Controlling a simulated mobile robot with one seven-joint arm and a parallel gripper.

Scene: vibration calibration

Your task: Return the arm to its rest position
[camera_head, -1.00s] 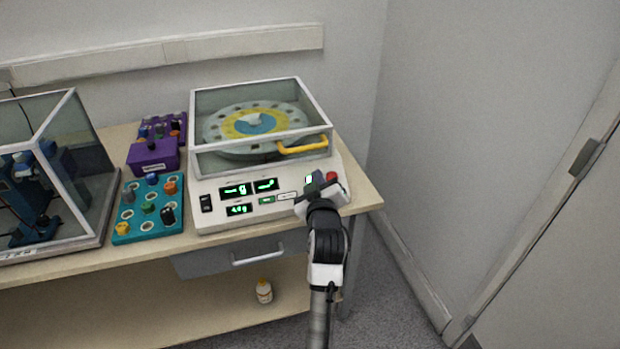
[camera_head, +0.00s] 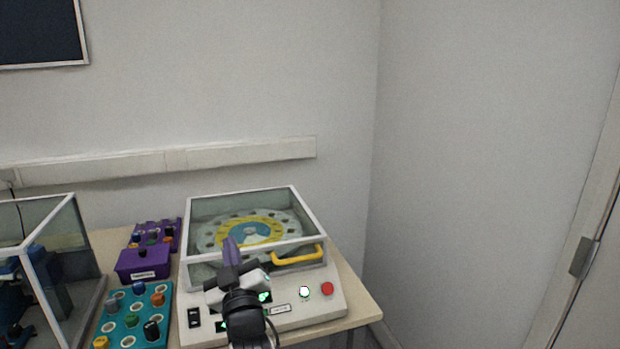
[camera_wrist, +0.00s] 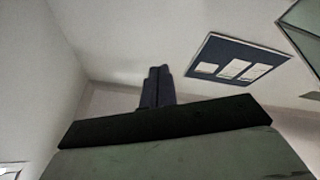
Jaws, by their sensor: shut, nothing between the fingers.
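My gripper (camera_head: 231,244) is raised in front of the white calibration machine (camera_head: 335,301) and hides part of its front panel and displays. Its dark fingers point up and are together, with nothing between them. In the wrist view the closed fingers (camera_wrist: 157,88) stand against the wall and ceiling area. The machine has a closed clear cover over a round yellow and blue disc (camera_head: 247,232), a yellow handle (camera_head: 297,256), a lit button (camera_head: 304,291) and a red button (camera_head: 327,289).
Left of the machine are a teal tray (camera_head: 158,332) of coloured pegs and a purple box (camera_head: 143,262). A glass-walled case (camera_head: 72,250) stands at the far left. A wall rail (camera_head: 230,154) runs behind. The right side towards the door (camera_head: 590,245) is free.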

